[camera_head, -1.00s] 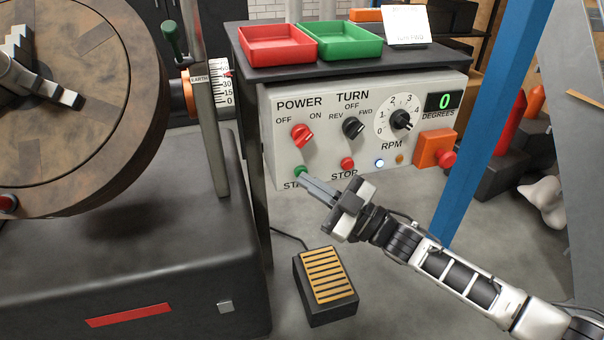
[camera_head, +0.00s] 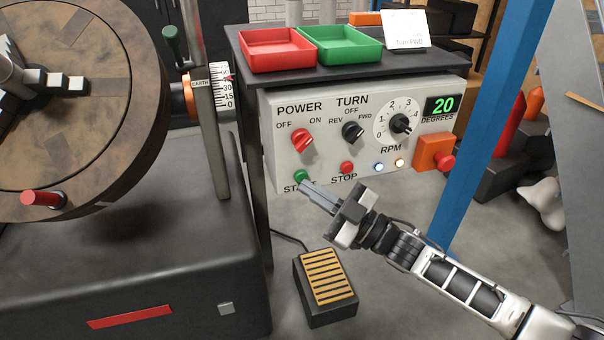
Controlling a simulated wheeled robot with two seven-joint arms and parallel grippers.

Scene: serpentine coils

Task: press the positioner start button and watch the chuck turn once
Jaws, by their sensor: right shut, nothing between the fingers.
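The control panel (camera_head: 285,165) has a green start button (camera_head: 301,176), a red stop button (camera_head: 347,167), a red power knob (camera_head: 303,139), a turn knob (camera_head: 353,131) and an RPM dial (camera_head: 401,123). The display (camera_head: 442,104) reads 20 degrees in green. My right gripper (camera_head: 305,187) is shut and empty, its tips just below and right of the start button, partly hiding its label. I cannot tell whether they touch it. The round chuck (camera_head: 100,120) at the left carries a red peg (camera_head: 42,198) and a metal jaw (camera_head: 65,82). My left gripper is out of view.
A red tray (camera_head: 277,50), a green tray (camera_head: 343,45) and a white card (camera_head: 404,28) sit on the shelf above the panel. A foot pedal (camera_head: 328,280) lies on the floor below. A blue post (camera_head: 495,120) stands at the right, near my right arm.

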